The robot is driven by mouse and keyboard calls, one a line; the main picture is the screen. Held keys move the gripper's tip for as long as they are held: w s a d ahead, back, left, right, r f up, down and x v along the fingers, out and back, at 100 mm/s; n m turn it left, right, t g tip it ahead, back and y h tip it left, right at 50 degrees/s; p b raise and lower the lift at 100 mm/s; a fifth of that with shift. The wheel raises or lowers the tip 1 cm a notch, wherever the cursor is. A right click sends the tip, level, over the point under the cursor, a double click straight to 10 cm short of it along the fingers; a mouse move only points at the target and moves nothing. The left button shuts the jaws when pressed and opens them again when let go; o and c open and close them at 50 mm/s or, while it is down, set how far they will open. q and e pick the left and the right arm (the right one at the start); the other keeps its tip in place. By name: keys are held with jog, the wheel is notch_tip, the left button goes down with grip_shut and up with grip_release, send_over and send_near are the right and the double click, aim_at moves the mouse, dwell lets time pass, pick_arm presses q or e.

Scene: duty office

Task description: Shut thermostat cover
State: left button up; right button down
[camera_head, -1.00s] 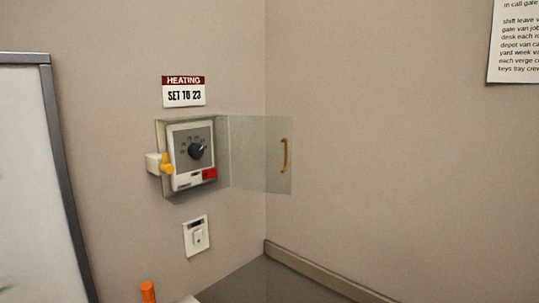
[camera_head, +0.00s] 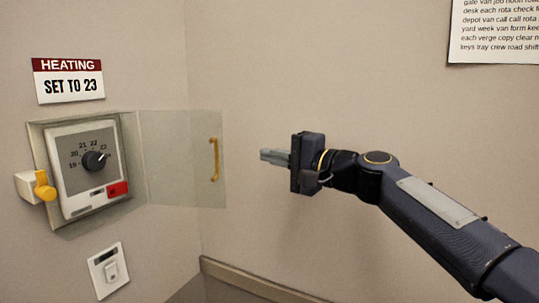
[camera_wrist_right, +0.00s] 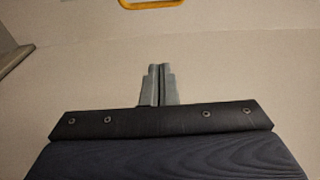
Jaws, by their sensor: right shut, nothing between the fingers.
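The thermostat (camera_head: 87,166) is on the wall at the left of the head view, with a black dial (camera_head: 95,160) and a red patch. Its clear cover (camera_head: 172,160) stands open, swung out to the right of the box. The cover's yellow handle (camera_head: 214,160) is near its free edge; it also shows at the top of the right wrist view (camera_wrist_right: 152,3). My right gripper (camera_head: 264,156) is shut and empty, to the right of the handle and apart from it, fingers pointing left. It also shows in the wrist view (camera_wrist_right: 158,68). My left gripper is not in view.
A yellow latch piece (camera_head: 44,187) sits on a white block left of the thermostat. A "HEATING SET TO 23" sign (camera_head: 68,80) is above and a wall switch (camera_head: 109,270) below. A paper notice (camera_head: 492,30) hangs at upper right. The wall behind is bare.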

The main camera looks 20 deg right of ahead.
jog(key=p+x, duration=0.3)
jog(key=x, duration=0.7)
jog(key=s+a, duration=0.2)
jog(key=s, duration=0.1)
jog(key=shift+s+a+f, duration=0.1)
jog(key=shift+s+a, duration=0.15)
jog(key=shift+a, duration=0.1)
jog(key=shift+s+d, duration=0.1)
jog(key=shift+s, duration=0.05)
